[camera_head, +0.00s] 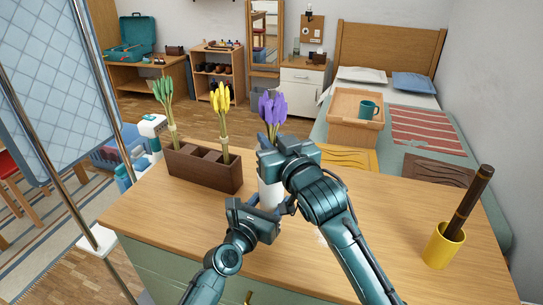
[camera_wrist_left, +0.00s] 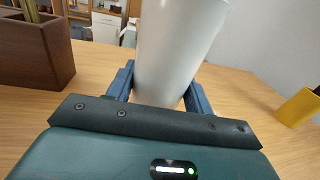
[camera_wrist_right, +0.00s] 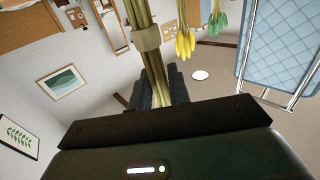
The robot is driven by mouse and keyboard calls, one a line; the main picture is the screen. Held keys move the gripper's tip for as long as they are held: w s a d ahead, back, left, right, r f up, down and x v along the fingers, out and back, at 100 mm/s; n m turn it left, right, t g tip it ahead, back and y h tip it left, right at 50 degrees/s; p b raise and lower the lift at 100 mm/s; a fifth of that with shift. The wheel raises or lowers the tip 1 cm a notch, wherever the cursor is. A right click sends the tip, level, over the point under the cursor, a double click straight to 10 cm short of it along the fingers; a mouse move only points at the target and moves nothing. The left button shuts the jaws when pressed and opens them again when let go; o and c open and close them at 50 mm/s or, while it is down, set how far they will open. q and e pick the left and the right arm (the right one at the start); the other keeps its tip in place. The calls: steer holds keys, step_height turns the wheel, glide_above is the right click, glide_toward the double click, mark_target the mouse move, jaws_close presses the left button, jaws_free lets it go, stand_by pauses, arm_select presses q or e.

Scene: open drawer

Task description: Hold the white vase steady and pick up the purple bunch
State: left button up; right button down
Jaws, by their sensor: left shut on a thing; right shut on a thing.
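The white vase (camera_head: 269,189) stands upright on the wooden table, partly hidden by my arms. My left gripper (camera_wrist_left: 161,92) is shut around its lower part, with one blue finger on each side. The purple bunch (camera_head: 272,108) is upright above the vase in the head view. My right gripper (camera_wrist_right: 162,92) is shut on its green stems (camera_wrist_right: 154,62), below the pale band (camera_wrist_right: 146,38). The right gripper hides the stems' lower part and the vase mouth in the head view, so I cannot tell whether the stem ends are inside the vase.
A brown divided box (camera_head: 204,170) at left holds a green bunch (camera_head: 165,98) and a yellow bunch (camera_head: 221,105), with an empty-looking compartment between them. A yellow cup (camera_head: 443,246) with a dark rod (camera_head: 471,200) stands at right. The table between vase and cup is clear.

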mark_target(271, 89)
step_height(271, 89, up, 14)
steer(key=shift+f, duration=0.1)
arm_select(q)
steer(key=o, duration=1.3)
steer(key=shift+c, duration=0.2)
